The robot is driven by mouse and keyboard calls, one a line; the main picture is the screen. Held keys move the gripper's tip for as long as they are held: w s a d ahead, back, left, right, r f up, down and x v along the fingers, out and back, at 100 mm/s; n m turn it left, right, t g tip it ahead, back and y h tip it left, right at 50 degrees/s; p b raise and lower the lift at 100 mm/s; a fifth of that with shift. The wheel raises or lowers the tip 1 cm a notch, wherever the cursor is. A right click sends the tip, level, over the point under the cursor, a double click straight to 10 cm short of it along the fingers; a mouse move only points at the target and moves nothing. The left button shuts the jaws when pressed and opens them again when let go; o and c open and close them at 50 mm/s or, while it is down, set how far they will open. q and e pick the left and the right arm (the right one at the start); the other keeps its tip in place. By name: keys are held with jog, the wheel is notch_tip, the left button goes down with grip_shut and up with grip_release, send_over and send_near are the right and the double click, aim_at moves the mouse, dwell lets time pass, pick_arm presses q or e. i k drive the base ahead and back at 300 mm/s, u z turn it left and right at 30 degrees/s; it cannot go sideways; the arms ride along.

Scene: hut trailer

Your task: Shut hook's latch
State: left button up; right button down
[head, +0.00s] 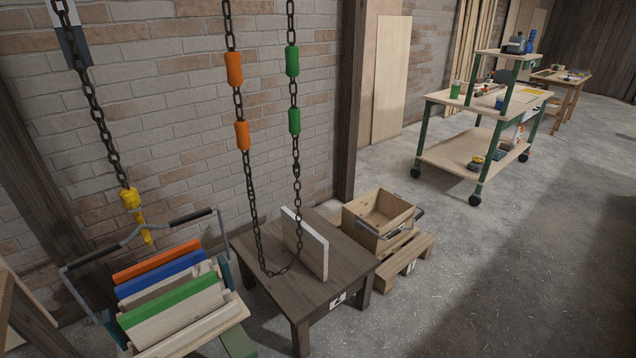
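A yellow hook (131,199) hangs at the left from a dark chain (101,128) in front of the brick wall. Its lower tip reaches down beside the bent grey handle (188,217) of a carrier. Whether the handle sits inside the hook cannot be told. The hook's latch is too small to make out, so its position is unclear. The carrier holds upright boards, among them an orange board (156,261), a blue board (160,274) and a green board (168,302). Neither of my grippers is in view.
A dark table (250,250) with a standing white board (313,245) is right of the carrier. A chain loop with orange and green grips (293,62) hangs over it. A wooden crate (376,214) sits on a pallet (407,260). The floor at right is clear before a trolley (460,155).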

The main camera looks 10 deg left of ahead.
aim_at(129, 197)
jog(key=u, duration=1.6)
jog(key=i, duration=0.8)
jog(key=z, duration=0.05)
